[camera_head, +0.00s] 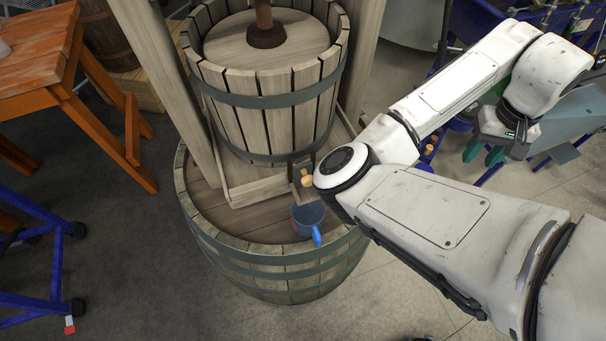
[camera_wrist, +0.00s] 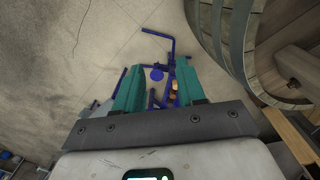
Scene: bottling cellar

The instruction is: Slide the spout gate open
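The spout gate (camera_head: 305,173) is at the lower front of the slatted wooden press basket (camera_head: 268,105), with a light wooden knob (camera_head: 307,181) on it. My forearm comes close to its right side in the picture; whether the gate is open or shut is too small to tell. A blue-grey mug (camera_head: 307,219) with a bright blue handle stands below the spout on the barrel top. My gripper (camera_head: 485,154) is well to the right of the gate, pointing down. Its teal fingers are apart and empty in the wrist view (camera_wrist: 157,78).
The press stands on a large barrel (camera_head: 270,254) between wooden uprights. An orange table (camera_head: 30,47) and blue frame (camera_head: 40,245) are at left. Blue-framed equipment (camera_head: 478,20) stands behind my arm. Open floor (camera_head: 120,240) lies left of the barrel.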

